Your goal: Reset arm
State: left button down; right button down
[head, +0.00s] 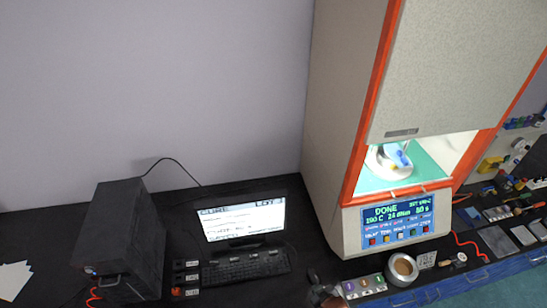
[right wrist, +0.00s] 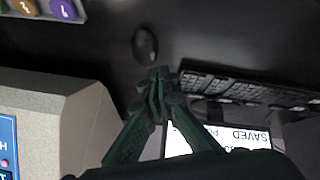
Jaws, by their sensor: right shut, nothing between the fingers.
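The rheometer (head: 330,170) is a tall beige cabinet with orange edges, standing right of the middle in the head view. Its display (head: 397,213) reads DONE above a row of coloured buttons. The chamber window shows a white and blue part (head: 393,158) inside over a green floor. My right gripper (right wrist: 160,75) is shut and empty in the right wrist view, its tips close to the dark mouse (right wrist: 145,43) in the picture. The rheometer's beige side (right wrist: 60,105) stands left of it. My left gripper is in neither view.
A monitor (head: 243,220) and keyboard (head: 250,265) stand on the black table, with a black box (head: 118,240) to the left. A tray of coloured discs (head: 364,286) and a tape roll (head: 402,268) lie before the rheometer. Tools crowd the right.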

jog(key=s+d+r+m+g+h, duration=0.1)
jog(key=s+d+r+m+g, duration=0.15)
jog(key=s+d+r, duration=0.5)
jog(key=s+d+r+m+g+h, duration=0.1)
jog(key=s+d+r+m, duration=0.25)
jog(key=s+d, duration=0.8)
notch_tip(320, 180, down, 41)
jog(key=s+a+b, duration=0.1)
jog(key=a+b, duration=0.1)
jog(key=b, duration=1)
jog(key=s+f+b, duration=0.3)
jog(key=s+f, duration=0.3)
jog(key=f, duration=0.3)
jog(key=s+f+g+b, duration=0.1)
jog(key=s+f+b, duration=0.3)
jog(key=s+f, duration=0.3)
jog(key=s+f+g+b, duration=0.1)
jog(key=s+f+b, duration=0.2)
jog(key=s+f, duration=0.4)
notch_tip(320, 180, down, 6)
jog(key=shift+s+f+n+y+b, duration=0.15)
jog(key=shift+n+y+b, duration=0.15)
jog(key=shift+y, duration=0.1)
